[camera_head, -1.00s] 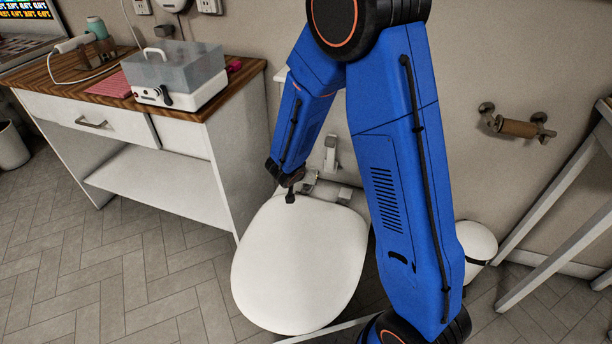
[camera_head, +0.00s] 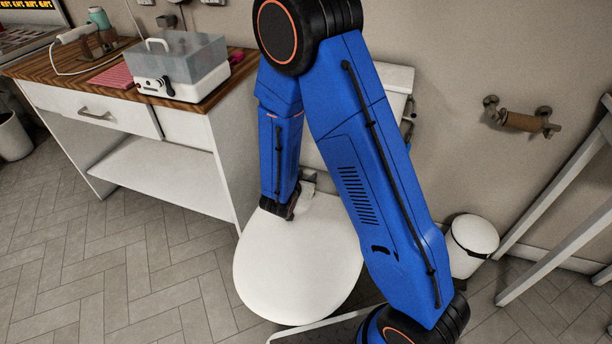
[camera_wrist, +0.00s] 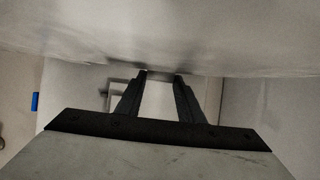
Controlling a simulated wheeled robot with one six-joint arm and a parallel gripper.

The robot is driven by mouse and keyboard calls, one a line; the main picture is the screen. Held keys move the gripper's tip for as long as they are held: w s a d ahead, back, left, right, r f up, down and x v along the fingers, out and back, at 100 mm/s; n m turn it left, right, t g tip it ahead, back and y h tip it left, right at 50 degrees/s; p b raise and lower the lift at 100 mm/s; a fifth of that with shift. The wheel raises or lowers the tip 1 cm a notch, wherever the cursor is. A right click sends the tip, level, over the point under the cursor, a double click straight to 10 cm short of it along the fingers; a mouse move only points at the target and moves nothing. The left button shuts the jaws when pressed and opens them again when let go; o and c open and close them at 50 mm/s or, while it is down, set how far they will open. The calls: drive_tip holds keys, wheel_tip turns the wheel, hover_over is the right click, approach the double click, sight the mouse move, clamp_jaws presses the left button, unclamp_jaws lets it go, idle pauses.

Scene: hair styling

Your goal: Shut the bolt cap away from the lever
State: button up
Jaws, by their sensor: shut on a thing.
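The white toilet lid (camera_head: 298,265) lies closed in the middle of the head view. My gripper (camera_head: 285,214) is at the lid's rear left, by the hinge, pointing down. A small white piece (camera_head: 307,186), perhaps a bolt cap, shows just right of it; I cannot tell whether it is open or shut. In the wrist view my fingers (camera_wrist: 163,75) stand apart with a thin pale part (camera_wrist: 160,71) between their tips. A broad pale surface (camera_wrist: 160,35) fills the top. My arm hides the right hinge area. I cannot clearly make out the lever.
A white cabinet (camera_head: 233,130) with a wooden top stands close to the left of the toilet and bears a clear-lidded box (camera_head: 180,70). A white bin (camera_head: 470,240) stands at the right. A paper holder (camera_head: 520,118) is on the wall. The floor at front left is clear.

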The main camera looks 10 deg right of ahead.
idle(0.3)
drive_tip(key=o, duration=1.1)
drive_tip(key=shift+c, duration=0.2)
drive_tip(key=v, duration=1.7)
drive_tip(key=shift+s, duration=0.25)
